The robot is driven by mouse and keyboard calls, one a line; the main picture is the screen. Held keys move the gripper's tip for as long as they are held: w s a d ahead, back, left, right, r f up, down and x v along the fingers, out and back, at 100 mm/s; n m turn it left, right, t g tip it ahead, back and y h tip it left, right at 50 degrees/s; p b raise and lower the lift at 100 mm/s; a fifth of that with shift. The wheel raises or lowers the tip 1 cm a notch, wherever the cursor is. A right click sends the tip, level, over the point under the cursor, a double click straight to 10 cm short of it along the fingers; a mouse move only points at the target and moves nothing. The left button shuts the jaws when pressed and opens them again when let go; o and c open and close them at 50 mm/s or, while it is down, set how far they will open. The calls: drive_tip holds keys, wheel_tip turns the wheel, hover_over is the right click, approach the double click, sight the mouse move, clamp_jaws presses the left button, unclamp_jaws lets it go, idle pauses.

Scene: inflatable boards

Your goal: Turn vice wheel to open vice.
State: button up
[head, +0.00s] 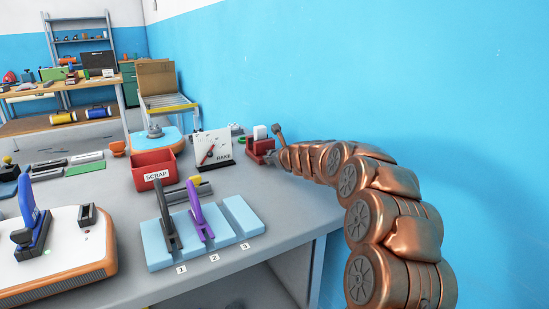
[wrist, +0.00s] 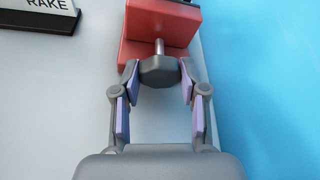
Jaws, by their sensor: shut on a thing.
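The red vice (head: 260,146) stands at the far right end of the grey bench, against the blue wall. In the wrist view its red body (wrist: 158,25) fills the top middle, with a short metal shaft coming out toward me. The grey vice wheel (wrist: 159,71) sits on the end of that shaft. My gripper (wrist: 159,75) is shut on the wheel, one finger on each side. In the head view my gripper (head: 276,157) is small beside the vice and the wheel is hard to make out.
A RAKE sign board (head: 213,149) stands left of the vice. A red SCRAP bin (head: 153,170) and a light blue numbered rack (head: 205,235) with a black and a purple tool are nearer. The blue wall (wrist: 265,90) is close on the right.

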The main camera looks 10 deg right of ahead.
drive_tip(key=shift+d+n+h+b, duration=0.15)
drive_tip(key=shift+n+h+b, duration=0.25)
drive_tip(key=shift+n+b, duration=0.1)
drive_tip(key=shift+f, duration=0.1)
drive_tip(key=o, duration=0.9)
drive_tip(key=shift+o, duration=1.1)
drive_tip(key=shift+s, duration=0.1)
drive_tip(key=shift+v, duration=5.95)
drive_tip(key=shift+f, duration=0.15)
